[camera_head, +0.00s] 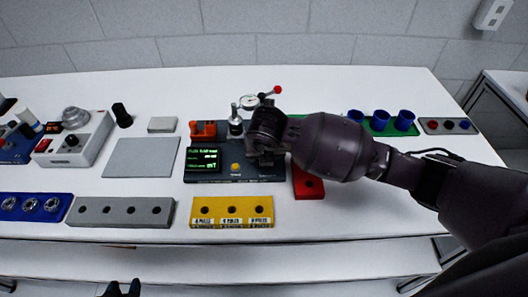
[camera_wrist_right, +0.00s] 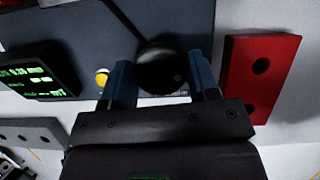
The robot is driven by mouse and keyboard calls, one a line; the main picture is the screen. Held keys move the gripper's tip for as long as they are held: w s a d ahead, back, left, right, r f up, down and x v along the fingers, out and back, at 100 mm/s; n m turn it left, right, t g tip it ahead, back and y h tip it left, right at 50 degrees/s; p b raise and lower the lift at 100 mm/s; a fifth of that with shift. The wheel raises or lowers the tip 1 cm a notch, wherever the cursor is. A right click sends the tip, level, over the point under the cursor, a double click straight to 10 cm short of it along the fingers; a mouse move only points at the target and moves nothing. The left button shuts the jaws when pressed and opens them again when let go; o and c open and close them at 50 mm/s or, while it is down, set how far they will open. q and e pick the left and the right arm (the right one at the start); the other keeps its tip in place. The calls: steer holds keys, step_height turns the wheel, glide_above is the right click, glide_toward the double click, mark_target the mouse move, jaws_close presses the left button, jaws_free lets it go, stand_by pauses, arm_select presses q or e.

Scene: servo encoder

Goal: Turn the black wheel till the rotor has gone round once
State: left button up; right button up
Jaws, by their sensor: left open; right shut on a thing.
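The dark grey servo unit (camera_head: 220,173) stands mid-table with a green-text display (camera_head: 203,158) and a yellow button (camera_head: 235,167). In the wrist view, the black wheel (camera_wrist_right: 161,66) sits between the blue fingers of my right gripper (camera_wrist_right: 163,84), which is shut on it. In the head view, my right gripper (camera_head: 264,150) covers the wheel. Behind it are a silver post (camera_head: 236,121), a round white dial (camera_head: 248,101) and a red-ball lever (camera_head: 277,89); I cannot tell which part is the rotor. My left gripper (camera_head: 122,288) shows only its dark tips at the bottom edge, open and empty.
A yellow block (camera_head: 232,222) with labelled holes lies in front of the unit. A red block (camera_head: 308,188) lies close at its right, beneath my right arm. Blue cups (camera_head: 381,119) stand on a green tray at the right. A bare grey plate (camera_head: 142,157) lies at the left.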

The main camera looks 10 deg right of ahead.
steer(key=o, duration=0.9)
steer(key=shift+s+r, duration=0.1)
steer(key=shift+r, duration=0.35)
steer(key=v, duration=1)
steer(key=shift+s+f, duration=0.1)
